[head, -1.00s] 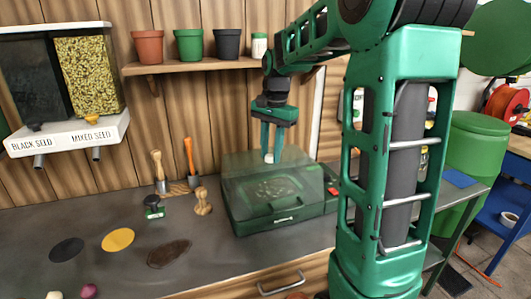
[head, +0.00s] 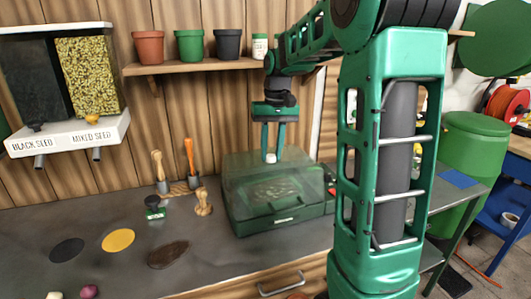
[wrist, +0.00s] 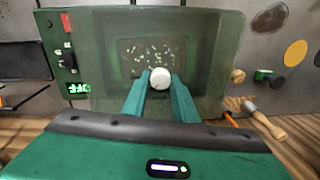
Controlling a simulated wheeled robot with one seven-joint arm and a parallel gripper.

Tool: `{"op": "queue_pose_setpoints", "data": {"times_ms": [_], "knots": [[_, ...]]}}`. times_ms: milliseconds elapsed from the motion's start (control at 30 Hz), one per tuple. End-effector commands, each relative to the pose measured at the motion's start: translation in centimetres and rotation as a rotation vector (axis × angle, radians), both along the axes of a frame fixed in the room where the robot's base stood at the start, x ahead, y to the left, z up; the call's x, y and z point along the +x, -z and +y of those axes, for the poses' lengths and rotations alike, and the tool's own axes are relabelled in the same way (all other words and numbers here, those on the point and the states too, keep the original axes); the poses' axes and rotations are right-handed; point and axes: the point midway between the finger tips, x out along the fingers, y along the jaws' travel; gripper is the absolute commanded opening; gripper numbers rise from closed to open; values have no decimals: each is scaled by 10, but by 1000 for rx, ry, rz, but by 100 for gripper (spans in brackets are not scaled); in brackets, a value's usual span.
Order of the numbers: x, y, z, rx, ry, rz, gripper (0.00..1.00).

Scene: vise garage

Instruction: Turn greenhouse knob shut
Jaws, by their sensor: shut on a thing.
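The greenhouse is a green box (head: 280,220) with a clear, hazy lid (head: 300,180), standing on the bench below the shelf. A small white knob (head: 270,158) sits on top of its lid. My gripper (head: 271,152) points down from above, with its two green fingers shut on the knob. In the wrist view the white knob (wrist: 156,77) lies between the fingertips, and small pale specks show through the lid beyond it. The lid looks closed. Any marking for the knob's turn cannot be made out.
A side panel with a small green lit display (wrist: 78,88) and a red part (wrist: 66,22) is on the greenhouse. Hand tools (head: 190,160) and stamps (head: 203,203) stand to its left. A shelf with pots (head: 189,45) is behind. The bench front is mostly clear.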

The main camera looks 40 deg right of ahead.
Motion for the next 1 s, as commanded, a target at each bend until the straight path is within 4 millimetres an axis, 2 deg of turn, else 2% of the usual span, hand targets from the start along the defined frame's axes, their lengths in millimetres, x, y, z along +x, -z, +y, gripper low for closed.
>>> {"op": "queue_pose_setpoints", "data": {"times_ms": [600, 1000], "knots": [[5, 1, 4, -1, -552, -7, 4], [5, 0, 4, -1, -719, -6, 4]]}}
